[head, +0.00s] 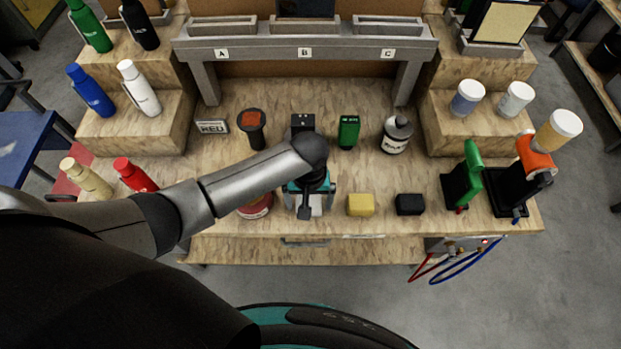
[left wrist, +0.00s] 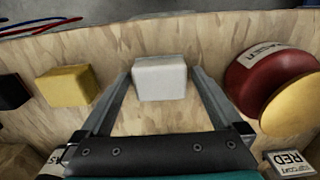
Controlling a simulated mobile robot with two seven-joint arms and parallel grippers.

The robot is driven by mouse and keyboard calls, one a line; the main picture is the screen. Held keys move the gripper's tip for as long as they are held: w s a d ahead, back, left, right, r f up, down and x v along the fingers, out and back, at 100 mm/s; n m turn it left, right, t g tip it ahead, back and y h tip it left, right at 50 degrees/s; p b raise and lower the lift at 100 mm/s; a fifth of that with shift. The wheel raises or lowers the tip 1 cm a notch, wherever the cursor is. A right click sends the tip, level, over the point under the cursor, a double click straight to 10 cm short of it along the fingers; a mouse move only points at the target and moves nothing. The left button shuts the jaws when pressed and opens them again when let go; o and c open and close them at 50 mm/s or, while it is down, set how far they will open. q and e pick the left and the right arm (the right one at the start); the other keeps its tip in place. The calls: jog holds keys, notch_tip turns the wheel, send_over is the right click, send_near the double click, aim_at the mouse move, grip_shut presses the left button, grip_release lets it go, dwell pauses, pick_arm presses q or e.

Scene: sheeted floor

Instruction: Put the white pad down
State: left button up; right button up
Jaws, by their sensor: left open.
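The white pad (left wrist: 160,78) sits on the wooden bench top, between the two fingers of my left gripper (left wrist: 162,85) in the left wrist view. The fingers are open, one on each side of the pad, with a small gap at each side. In the head view my left gripper (head: 308,205) points down near the bench's front edge and mostly hides the white pad (head: 316,204). A yellow pad (head: 360,204) and a black pad (head: 409,204) lie to the right in the same row. My right gripper is not in view.
A red round can (head: 256,207) stands close on the left of the gripper. Behind are a dark can with a red top (head: 252,128), a green box (head: 348,132) and a grey-topped bottle (head: 396,134). Black-and-green (head: 462,180) and black-and-orange (head: 516,190) tools stand at right.

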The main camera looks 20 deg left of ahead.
aim_at(311, 202)
pick_arm(q)
notch_tip(311, 202, up, 15)
jog(key=p, duration=0.3)
jog(key=shift+w+d, duration=0.15)
jog(key=shift+d, duration=0.1)
